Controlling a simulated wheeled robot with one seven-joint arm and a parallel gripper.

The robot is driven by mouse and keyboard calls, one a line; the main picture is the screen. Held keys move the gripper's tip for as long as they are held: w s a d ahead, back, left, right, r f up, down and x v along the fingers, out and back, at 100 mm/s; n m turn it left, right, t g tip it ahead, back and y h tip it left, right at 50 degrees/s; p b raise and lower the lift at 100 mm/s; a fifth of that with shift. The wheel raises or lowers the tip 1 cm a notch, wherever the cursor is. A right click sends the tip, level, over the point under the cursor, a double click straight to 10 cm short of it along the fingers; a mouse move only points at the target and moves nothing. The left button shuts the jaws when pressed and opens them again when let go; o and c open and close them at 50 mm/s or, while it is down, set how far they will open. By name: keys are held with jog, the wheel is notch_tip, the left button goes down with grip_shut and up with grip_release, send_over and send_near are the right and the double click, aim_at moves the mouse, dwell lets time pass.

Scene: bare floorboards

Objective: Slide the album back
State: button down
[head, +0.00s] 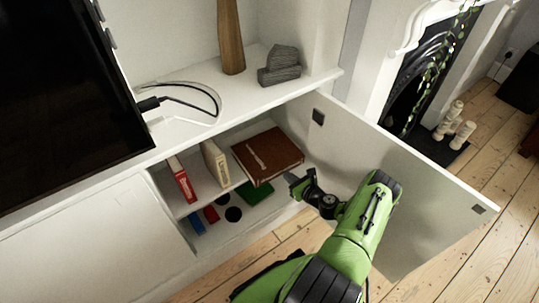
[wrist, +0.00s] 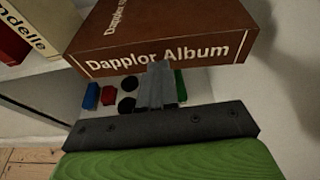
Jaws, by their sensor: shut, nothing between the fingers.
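The brown album (head: 268,155) lies flat on the cabinet shelf, toward its right side. Its front edge reaches the shelf's front and seems to stick out a little. In the wrist view the album's spine (wrist: 160,57) reads "Dapplor Album" and faces me. My gripper (head: 293,182) is in front of the album's lower right part, at about shelf height. In the wrist view my gripper's fingers (wrist: 158,70) are shut and empty, with the tips at the lower edge of the spine. Whether they touch it I cannot tell.
A red book (head: 182,180) and a cream book (head: 215,163) stand left of the album on the shelf (head: 207,199). The open cabinet door (head: 400,185) stands close to my arm's right. Small coloured items, including a green one (head: 256,193), lie below the shelf.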

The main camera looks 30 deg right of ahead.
aim_at(276, 163)
jog(key=shift+w+a, duration=0.2)
jog(key=shift+w, duration=4.05)
jog(key=s+p, duration=0.3)
jog(key=s, duration=1)
jog(key=shift+d, duration=0.3)
